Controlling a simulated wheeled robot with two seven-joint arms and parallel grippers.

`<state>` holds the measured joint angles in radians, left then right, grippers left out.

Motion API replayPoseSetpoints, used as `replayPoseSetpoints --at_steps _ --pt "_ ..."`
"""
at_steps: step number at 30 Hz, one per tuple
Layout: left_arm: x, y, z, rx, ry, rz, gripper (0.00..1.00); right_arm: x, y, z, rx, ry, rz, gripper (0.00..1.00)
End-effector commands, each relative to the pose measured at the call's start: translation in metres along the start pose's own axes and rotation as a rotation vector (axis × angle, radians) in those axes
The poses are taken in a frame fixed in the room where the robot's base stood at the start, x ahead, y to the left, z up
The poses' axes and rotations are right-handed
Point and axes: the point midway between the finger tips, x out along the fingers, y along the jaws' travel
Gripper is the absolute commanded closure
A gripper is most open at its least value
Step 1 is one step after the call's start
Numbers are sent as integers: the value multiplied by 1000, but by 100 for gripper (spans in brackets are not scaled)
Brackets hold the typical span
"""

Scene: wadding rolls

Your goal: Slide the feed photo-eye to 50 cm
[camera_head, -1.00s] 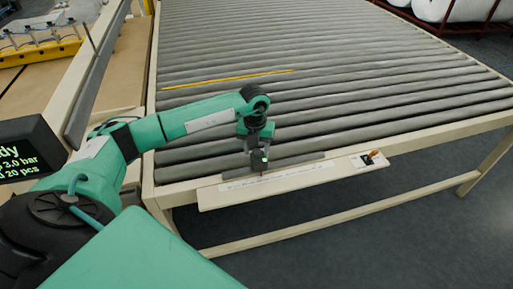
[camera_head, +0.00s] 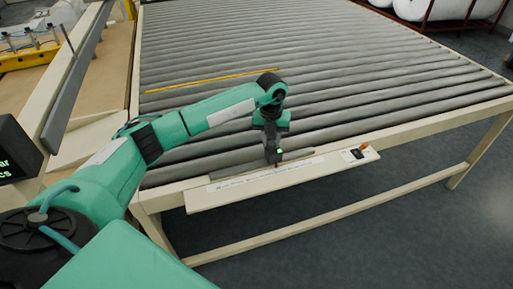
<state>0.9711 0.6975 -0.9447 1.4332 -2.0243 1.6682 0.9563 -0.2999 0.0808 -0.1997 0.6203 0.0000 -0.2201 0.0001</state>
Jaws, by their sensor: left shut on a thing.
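The feed photo-eye (camera_head: 279,151) is a small dark block with a green light at the front edge of the roller table. It stands at the white scale strip (camera_head: 240,183) on the cream front ledge; the scale's figures are too small to read. My left gripper (camera_head: 273,150) reaches down from above and is shut on the photo-eye, hiding part of it. My right gripper is not in view.
The roller table (camera_head: 400,85) fills the middle, with a yellow strip (camera_head: 212,80) across it. A small panel with an orange-and-black control (camera_head: 357,153) sits right of the scale. A dark display (camera_head: 15,152) stands at the left.

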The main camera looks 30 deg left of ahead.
Motion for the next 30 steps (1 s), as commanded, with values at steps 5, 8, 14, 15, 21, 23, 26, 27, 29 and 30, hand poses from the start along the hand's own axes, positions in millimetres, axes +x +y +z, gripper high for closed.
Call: replayPoseSetpoints --at_steps 5,8,14,15,21,23,26,27,29,30 --pt "0 -8 4 0 -1 2 100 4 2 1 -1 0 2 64" --pt "0 -8 4 0 -1 3 100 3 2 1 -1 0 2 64" --pt "0 -8 4 0 -1 3 62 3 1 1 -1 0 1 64" --pt "0 -8 4 0 -1 2 54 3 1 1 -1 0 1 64" --pt "0 -8 4 0 0 3 50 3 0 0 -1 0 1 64" --pt "0 -8 4 0 0 3 50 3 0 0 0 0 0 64" --pt "-2 -8 4 0 -1 2 50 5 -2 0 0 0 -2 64" --pt "-5 -8 4 0 -1 2 50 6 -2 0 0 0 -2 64" --pt "-12 -8 5 0 -3 1 50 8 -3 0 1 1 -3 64" --pt "-18 -8 5 0 -5 1 50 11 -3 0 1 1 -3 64"
